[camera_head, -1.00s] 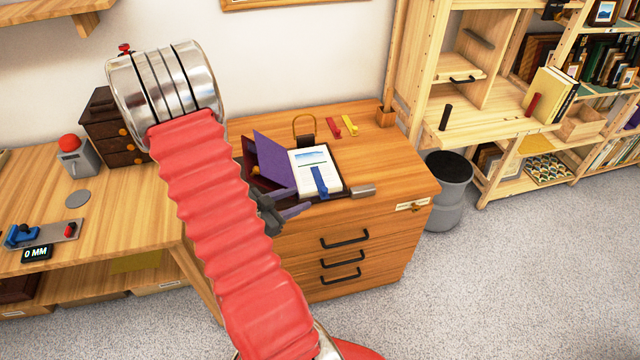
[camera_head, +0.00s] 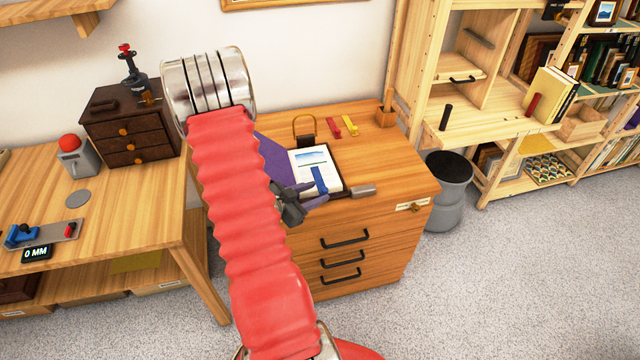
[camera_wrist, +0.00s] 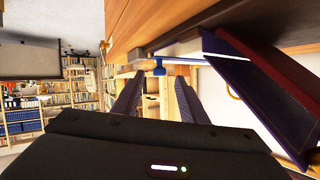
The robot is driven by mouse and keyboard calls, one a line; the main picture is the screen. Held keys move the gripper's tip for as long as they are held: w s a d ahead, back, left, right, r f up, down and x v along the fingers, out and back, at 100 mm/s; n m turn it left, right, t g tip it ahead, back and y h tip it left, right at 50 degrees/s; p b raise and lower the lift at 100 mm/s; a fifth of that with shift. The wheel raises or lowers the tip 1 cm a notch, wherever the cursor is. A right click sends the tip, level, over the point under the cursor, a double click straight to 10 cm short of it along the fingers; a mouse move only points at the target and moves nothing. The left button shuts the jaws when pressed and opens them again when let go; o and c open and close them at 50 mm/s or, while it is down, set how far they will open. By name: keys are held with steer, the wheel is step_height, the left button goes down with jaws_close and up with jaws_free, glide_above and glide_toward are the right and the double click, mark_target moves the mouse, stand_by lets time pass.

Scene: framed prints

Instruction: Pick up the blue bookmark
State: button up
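The blue bookmark (camera_head: 319,178) lies on the white page of an open book (camera_head: 329,158) and hangs towards its near edge. The book has a purple cover (camera_head: 273,158) and lies on top of the wooden drawer cabinet. My gripper (camera_head: 325,196) is at the bookmark's near end, at the front of the cabinet top. In the wrist view, my gripper's two fingers (camera_wrist: 156,98) are apart with nothing between them. The blue bookmark (camera_wrist: 182,62) shows there nearly edge-on, beyond the fingertips. I cannot tell whether a finger touches it.
A red bookmark (camera_head: 333,132) and a yellow bookmark (camera_head: 350,126) lie behind the book. A small dark object with a loop handle (camera_head: 304,138) stands beside them. The right part of the cabinet top (camera_head: 395,160) is clear.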

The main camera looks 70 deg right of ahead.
mark_target(323, 191)
steer(key=shift+x, duration=2.6)
steer(key=shift+a+f, duration=0.1)
steer(key=shift+f, duration=0.05)
jaws_close()
